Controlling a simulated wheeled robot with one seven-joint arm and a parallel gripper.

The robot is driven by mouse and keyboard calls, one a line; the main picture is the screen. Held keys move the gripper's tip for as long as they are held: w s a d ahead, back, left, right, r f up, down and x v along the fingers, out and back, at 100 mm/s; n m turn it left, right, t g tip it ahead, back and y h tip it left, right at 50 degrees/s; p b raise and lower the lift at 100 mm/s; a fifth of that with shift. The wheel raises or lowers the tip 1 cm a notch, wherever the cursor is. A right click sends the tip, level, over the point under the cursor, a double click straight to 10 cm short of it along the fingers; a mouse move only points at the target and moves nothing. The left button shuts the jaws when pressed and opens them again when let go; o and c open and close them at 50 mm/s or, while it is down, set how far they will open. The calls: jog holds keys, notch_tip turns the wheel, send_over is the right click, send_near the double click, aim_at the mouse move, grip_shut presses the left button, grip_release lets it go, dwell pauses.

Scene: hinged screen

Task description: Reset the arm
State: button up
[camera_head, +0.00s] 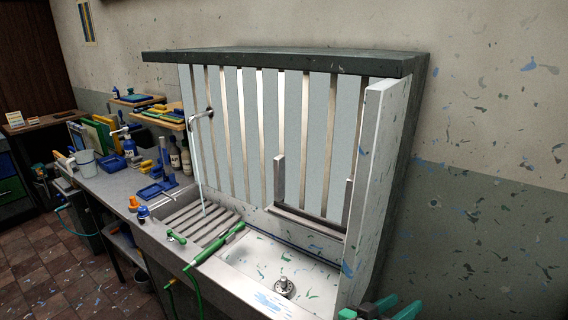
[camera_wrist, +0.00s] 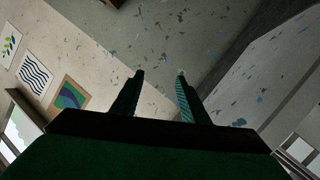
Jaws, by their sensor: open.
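My gripper (camera_wrist: 160,84) is open in the wrist view, with its two dark green fingers apart and nothing between them. In the head view only the green tips of my gripper (camera_head: 382,308) show at the bottom edge, right of the sink. The hinged screen (camera_head: 372,190), a pale speckled panel, stands swung out from the right side of the barred frame. My gripper appears in front of and below the panel; I cannot tell the exact gap. The rest of the arm is out of view.
A metal sink (camera_head: 265,275) with a green-handled hose (camera_head: 213,243) lies in front of the bars (camera_head: 268,130). A counter (camera_head: 115,180) with bottles and blue trays (camera_head: 157,188) runs left. A speckled wall (camera_head: 490,150) stands at right. The wrist view faces walls and framed pictures (camera_wrist: 70,97).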

jog(key=s+a+f+n+t+y, duration=0.7)
jog(key=s+a+f+n+y, duration=0.25)
jog(key=s+a+f, duration=0.4)
jog(key=s+a+f+m+y, duration=0.1)
jog(key=s+a+m, duration=0.1)
jog(key=s+a, duration=0.5)
jog(key=s+a+f+m+y, duration=0.2)
jog(key=s+a, duration=0.4)
jog(key=s, duration=0.7)
jog(key=shift+s+a, duration=0.3)
jog(key=shift+a, duration=0.1)
